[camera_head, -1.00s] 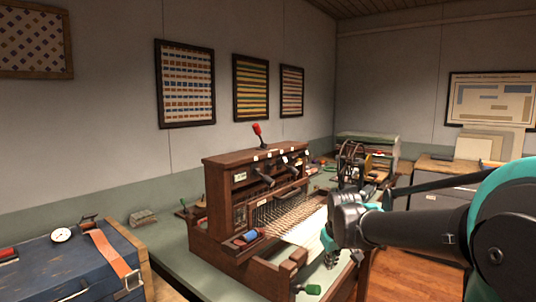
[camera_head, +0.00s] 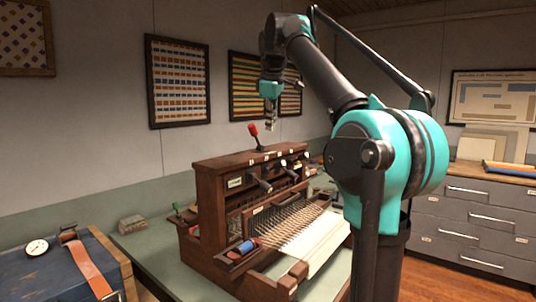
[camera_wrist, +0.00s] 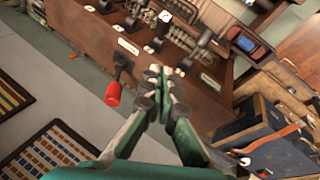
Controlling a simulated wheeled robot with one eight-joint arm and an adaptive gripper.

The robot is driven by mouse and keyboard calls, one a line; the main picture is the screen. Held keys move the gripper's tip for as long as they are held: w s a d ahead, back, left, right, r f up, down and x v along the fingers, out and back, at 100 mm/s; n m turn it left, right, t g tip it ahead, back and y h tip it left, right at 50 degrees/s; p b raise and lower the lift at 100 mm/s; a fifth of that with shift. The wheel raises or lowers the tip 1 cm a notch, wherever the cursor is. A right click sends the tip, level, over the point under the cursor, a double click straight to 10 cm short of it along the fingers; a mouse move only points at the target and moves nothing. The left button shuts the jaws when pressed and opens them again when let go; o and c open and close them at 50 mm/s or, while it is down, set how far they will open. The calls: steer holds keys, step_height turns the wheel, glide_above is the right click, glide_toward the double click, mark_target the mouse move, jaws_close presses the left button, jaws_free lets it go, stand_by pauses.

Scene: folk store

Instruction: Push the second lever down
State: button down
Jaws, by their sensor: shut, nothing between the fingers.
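A brown wooden loom (camera_head: 222,207) stands on the green table, with levers along its upper part. A lever with a red grip (camera_head: 254,130) sticks up from its top; this red grip (camera_wrist: 113,93) also shows in the wrist view. Dark levers, one of them the left front lever (camera_head: 261,183), stick out from the front panel. I cannot tell which one is counted as second. My gripper (camera_head: 270,124) is shut and empty, above the loom's top and just right of the red grip in the head view. Its fingertips (camera_wrist: 165,72) appear apart from the red grip.
A blue case (camera_head: 55,272) with an orange strap (camera_head: 90,268) and a round gauge (camera_head: 37,247) is at the left. Framed charts hang on the wall behind the loom. Grey drawers (camera_head: 470,225) stand at the right. The table left of the loom is mostly clear.

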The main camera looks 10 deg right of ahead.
glide_above(274, 167)
steer(key=s, duration=0.1)
steer(key=shift+f, duration=5.85)
steer(key=shift+s+d, duration=0.1)
steer(key=shift+d, duration=0.05)
steer(key=shift+d, duration=0.1)
